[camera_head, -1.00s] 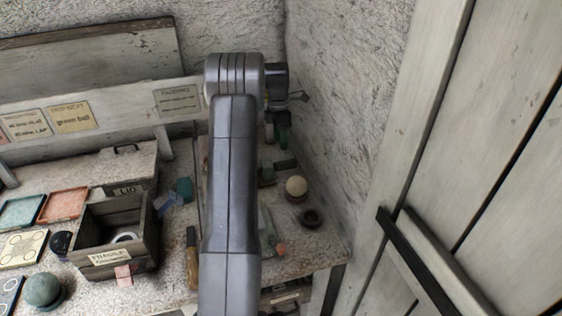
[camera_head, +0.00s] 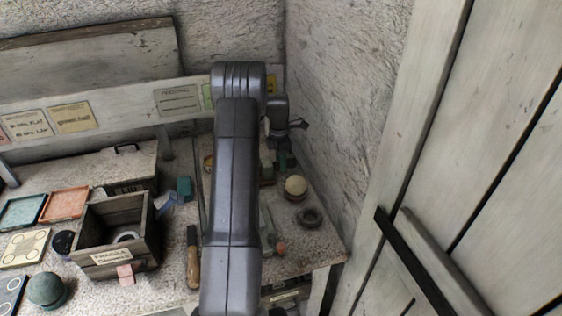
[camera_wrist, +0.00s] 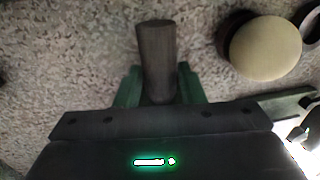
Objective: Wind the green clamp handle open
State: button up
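My gripper (camera_wrist: 160,88) points down at the speckled bench top in the wrist view, with green finger pads on either side. A dark grey-brown cylindrical handle (camera_wrist: 157,55) stands out between the pads, with narrow gaps showing beside it. The gripper looks open around it, not closed on it. In the head view my gripper (camera_head: 284,152) is low over the back right of the bench, by a small green block (camera_head: 267,174) that may be part of the clamp. My arm hides much of that area, and the clamp's body cannot be made out.
A pale ball (camera_head: 295,186) on a dark base and a dark ring (camera_head: 309,218) lie just right of my gripper, near the plaster wall (camera_head: 335,110).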

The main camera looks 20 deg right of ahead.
jog(key=c, duration=0.5)
jog(key=shift+b, duration=0.35)
jog(key=b, duration=0.1)
jog(key=t+b, duration=0.1)
jog(key=shift+s+f+t+b, duration=0.1)
jog(key=shift+f+t+b, duration=0.1)
jog(key=shift+t+b, duration=0.15)
jog(key=t+b, duration=0.1)
jog(key=b, duration=0.1)
jog(key=t+b, duration=0.1)
jog(key=b, duration=0.2)
jog(key=shift+s+f+t, duration=0.1)
jog(key=shift+s+t, duration=0.1)
jog(key=shift+t, duration=0.05)
jog(key=t+b, duration=0.2)
jog(key=b, duration=0.5)
jog(key=shift+s+t, duration=0.2)
jog(key=shift+t, duration=0.2)
jog(key=shift+r+t+b, duration=0.25)
jog(key=shift+t+b, duration=0.15)
jog(key=shift+b, duration=0.45)
jog(key=o, duration=1)
